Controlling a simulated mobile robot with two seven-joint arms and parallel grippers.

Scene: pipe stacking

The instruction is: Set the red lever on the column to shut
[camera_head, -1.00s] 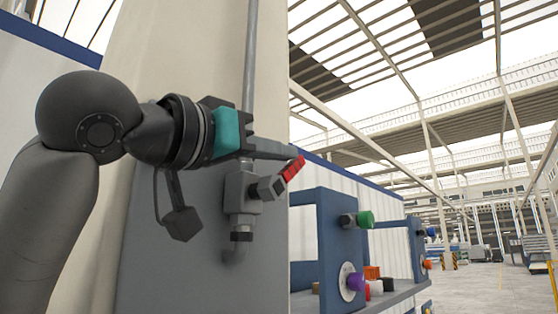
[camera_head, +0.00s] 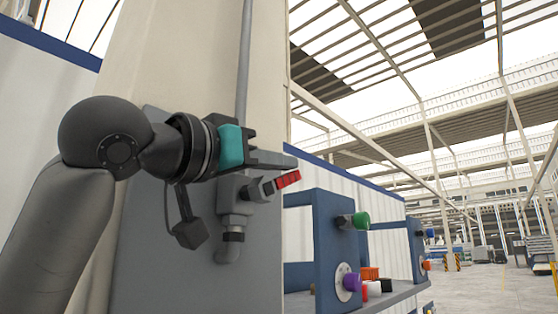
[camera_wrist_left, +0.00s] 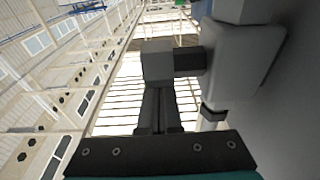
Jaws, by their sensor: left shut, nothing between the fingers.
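The red lever (camera_head: 289,180) sticks out to the right from a dark hub on the grey valve (camera_head: 235,194), tilted slightly upward. The valve sits on a pipe on the column (camera_head: 190,90). My left gripper (camera_head: 294,162) is shut and empty, its fingers lying just above the lever; I cannot tell whether they touch it. In the left wrist view the shut fingers (camera_wrist_left: 157,92) point at a grey block (camera_wrist_left: 157,62) beside the valve body (camera_wrist_left: 237,60). The red part of the lever is hidden there. My right gripper is not in view.
A blue frame (camera_head: 333,235) with a green knob (camera_head: 361,219) and a purple knob (camera_head: 352,282) stands right of the column. Small coloured parts lie on a shelf there. A vertical pipe (camera_head: 244,60) rises behind my gripper. The hall floor at far right is open.

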